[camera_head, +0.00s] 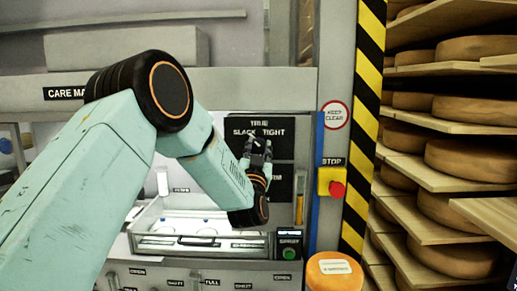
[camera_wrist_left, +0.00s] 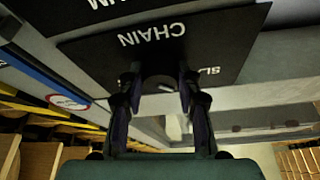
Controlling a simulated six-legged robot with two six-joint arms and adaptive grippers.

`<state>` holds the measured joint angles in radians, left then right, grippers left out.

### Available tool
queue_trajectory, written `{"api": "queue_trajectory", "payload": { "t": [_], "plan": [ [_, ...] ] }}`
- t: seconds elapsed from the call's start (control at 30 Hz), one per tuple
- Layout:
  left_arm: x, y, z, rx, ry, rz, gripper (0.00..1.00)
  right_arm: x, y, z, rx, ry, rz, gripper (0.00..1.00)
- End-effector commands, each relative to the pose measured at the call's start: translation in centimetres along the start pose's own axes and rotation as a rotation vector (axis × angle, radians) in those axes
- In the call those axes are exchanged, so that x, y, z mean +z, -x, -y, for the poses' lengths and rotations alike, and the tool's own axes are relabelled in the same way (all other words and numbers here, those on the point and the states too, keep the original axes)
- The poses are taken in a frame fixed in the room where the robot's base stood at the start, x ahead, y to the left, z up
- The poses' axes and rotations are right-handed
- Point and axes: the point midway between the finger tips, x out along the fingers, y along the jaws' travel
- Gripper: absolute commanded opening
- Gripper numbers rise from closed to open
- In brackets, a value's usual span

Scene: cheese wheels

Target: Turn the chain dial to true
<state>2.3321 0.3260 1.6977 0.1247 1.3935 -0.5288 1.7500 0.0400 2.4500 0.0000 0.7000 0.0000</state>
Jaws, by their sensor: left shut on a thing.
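The black chain dial plate (camera_head: 280,150) is on the machine's front panel, marked TRUE at the top, SLACK at left and TIGHT at right. In the left wrist view the plate (camera_wrist_left: 215,45) appears upside down with the word CHAIN. My left gripper (camera_head: 258,146) reaches up in front of the plate. Its fingers (camera_wrist_left: 158,80) are shut on the dark chain dial (camera_wrist_left: 160,84), one on each side. The fingers hide most of the dial, and I cannot tell where its pointer stands. My right gripper is not in view.
A second dark plate (camera_head: 281,182) is just below. A yellow box with a red STOP button (camera_head: 337,188) and a striped post (camera_head: 362,120) stand to the right. Shelves of cheese wheels (camera_head: 470,155) fill the right side. A lit tray (camera_head: 185,240) lies below my arm.

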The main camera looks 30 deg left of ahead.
Motion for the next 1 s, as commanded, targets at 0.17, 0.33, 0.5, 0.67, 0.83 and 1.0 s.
{"api": "queue_trajectory", "payload": {
  "t": [0.17, 0.33, 0.5, 0.67, 0.83, 1.0],
  "plan": [
    [0.0, 0.0, 0.0, 0.000, 0.000, 0.000, 0.03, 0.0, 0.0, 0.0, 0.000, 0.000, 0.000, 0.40],
    [0.0, -0.1, 0.1, 0.002, -0.007, 0.000, 0.02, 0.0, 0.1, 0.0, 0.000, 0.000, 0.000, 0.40],
    [-0.1, -0.1, 0.1, 0.020, -0.051, 0.001, 0.02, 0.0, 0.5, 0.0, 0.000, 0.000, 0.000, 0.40],
    [-0.2, -0.1, 0.2, 0.057, -0.139, 0.003, 0.02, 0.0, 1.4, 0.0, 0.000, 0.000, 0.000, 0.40],
    [-0.3, -0.2, 0.4, 0.110, -0.269, 0.003, 0.02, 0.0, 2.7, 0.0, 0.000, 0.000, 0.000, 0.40],
    [-0.3, -0.2, 0.5, 0.166, -0.403, 0.004, 0.02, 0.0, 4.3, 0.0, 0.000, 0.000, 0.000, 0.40]
  ]
}}
